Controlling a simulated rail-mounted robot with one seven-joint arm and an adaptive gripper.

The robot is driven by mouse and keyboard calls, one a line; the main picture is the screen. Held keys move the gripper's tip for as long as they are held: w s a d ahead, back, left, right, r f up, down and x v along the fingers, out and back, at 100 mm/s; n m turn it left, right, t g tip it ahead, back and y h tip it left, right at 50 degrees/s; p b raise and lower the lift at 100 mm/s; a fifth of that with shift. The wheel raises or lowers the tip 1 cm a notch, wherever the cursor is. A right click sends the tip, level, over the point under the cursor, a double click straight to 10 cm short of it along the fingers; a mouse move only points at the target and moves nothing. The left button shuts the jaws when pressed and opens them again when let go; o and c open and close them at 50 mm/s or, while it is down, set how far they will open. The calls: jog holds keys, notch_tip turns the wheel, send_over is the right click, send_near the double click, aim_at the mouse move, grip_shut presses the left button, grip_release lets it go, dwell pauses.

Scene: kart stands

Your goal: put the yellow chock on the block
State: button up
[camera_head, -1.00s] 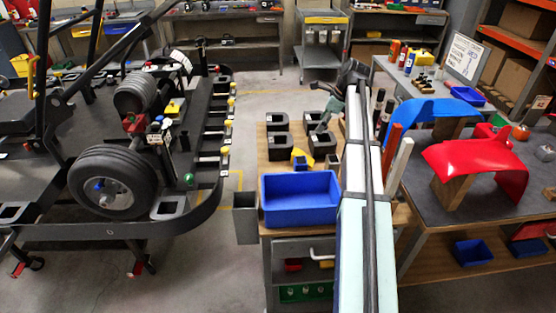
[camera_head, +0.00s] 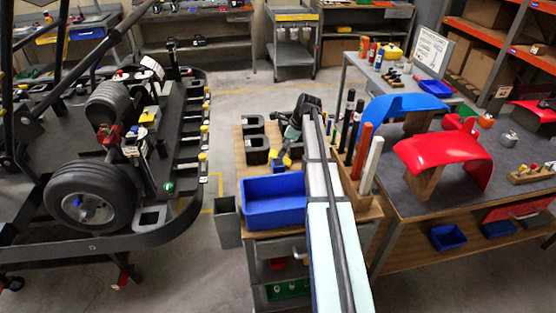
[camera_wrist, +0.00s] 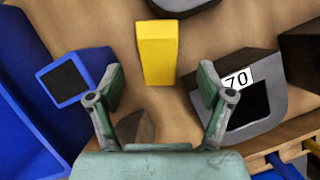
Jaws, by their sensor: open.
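The yellow chock (camera_wrist: 158,52) lies on the wooden bench top in the wrist view, ahead of and between the fingertips of my gripper (camera_wrist: 161,72). My gripper is open, with bare wood showing between its fingers. A blue block (camera_wrist: 75,77) with a dark square face is left of the chock. A dark block (camera_wrist: 245,93) labelled 70 is right of it. In the head view my gripper (camera_head: 292,132) is above the bench, close to the chock (camera_head: 287,161) and the blue block (camera_head: 279,166). My arm hides part of the bench there.
A blue bin (camera_head: 274,203) stands at the bench front. Black hollow blocks (camera_head: 256,150) sit behind it. The kart (camera_head: 95,190) is left, across a floor gap. A grey table (camera_head: 480,200) with red and blue fenders is right.

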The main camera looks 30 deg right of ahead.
jog(key=shift+p+x, duration=1.1)
jog(key=shift+x, duration=1.4)
jog(key=shift+s+a, duration=0.1)
jog(key=shift+a, duration=0.05)
jog(key=c, duration=1.4)
jog(key=shift+r, duration=0.1)
jog(key=shift+a+r+b, duration=0.1)
jog(key=shift+r+b, duration=2.35)
jog(key=shift+r, duration=7.5)
